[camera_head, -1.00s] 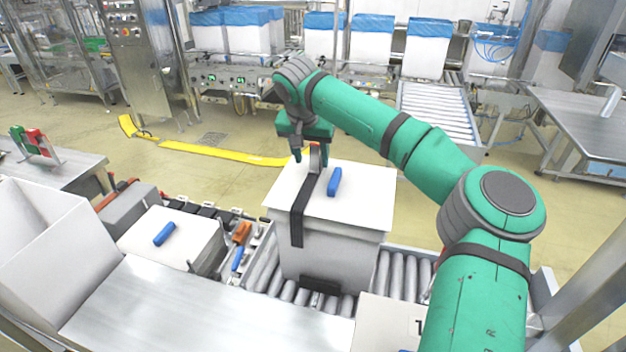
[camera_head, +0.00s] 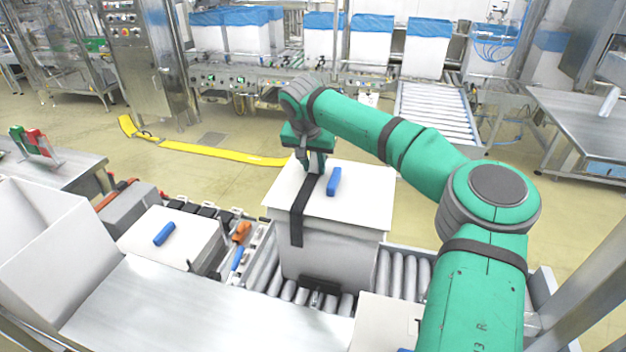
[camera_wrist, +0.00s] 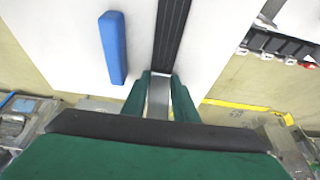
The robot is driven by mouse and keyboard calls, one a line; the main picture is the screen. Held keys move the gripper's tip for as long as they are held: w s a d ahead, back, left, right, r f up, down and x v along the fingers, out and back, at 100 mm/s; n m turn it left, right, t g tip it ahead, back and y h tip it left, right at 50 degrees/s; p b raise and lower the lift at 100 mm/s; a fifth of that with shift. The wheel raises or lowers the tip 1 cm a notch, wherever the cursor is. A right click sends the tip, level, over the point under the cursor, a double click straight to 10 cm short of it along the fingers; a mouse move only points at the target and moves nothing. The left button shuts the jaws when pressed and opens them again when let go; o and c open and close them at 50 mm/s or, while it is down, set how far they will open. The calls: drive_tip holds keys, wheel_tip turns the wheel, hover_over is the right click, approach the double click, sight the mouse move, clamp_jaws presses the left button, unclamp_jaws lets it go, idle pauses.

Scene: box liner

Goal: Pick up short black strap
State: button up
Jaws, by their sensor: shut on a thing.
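The short black strap (camera_head: 299,220) lies over the left part of the white box lid (camera_head: 360,196) and hangs down the box's near side. In the wrist view the strap (camera_wrist: 172,35) runs from the top edge down to a grey metal end piece (camera_wrist: 158,98). The finger contact is partly hidden in the head view.
A blue handle (camera_head: 334,182) lies on the lid right of the strap; it also shows in the wrist view (camera_wrist: 113,48). The box stands on a roller conveyor (camera_head: 390,270). Another lidded box (camera_head: 185,232) with a blue handle is at left.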

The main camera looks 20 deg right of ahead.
drive_tip(key=shift+a+f, duration=0.15)
wheel_tip(320, 180, up, 18)
idle(0.8)
